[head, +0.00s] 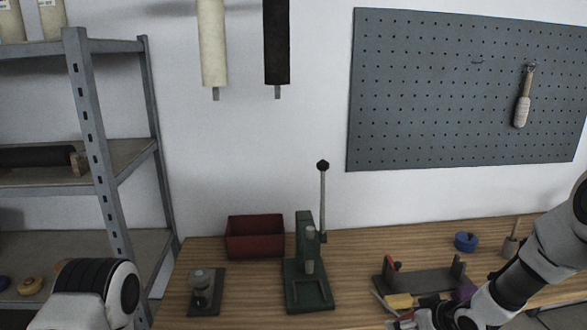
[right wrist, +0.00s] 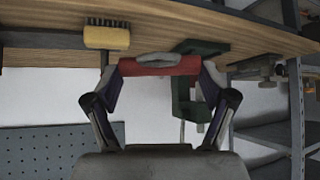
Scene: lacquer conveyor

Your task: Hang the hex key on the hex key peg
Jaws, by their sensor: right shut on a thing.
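My right gripper (right wrist: 160,66) is shut on a red bar-shaped piece (right wrist: 135,67) with a grey rounded part on it. It spans between the two fingers in the right wrist view; I cannot tell its full shape or whether it is the hex key. In the head view this gripper is low at the right, by the bench front, partly cut off. The grey pegboard (head: 430,110) hangs on the wall at the upper right. A small dark peg (head: 477,62) sticks out near its top. A pale-handled tool (head: 523,97) hangs right of it. My left gripper is out of view.
On the wooden bench (head: 255,285) stand a red bin (head: 255,238), a green lever press (head: 307,272), a grey rack (head: 425,280) and a blue round item (head: 465,242). A yellow brush (right wrist: 107,36) lies close to my right gripper. Metal shelves (head: 95,130) stand left.

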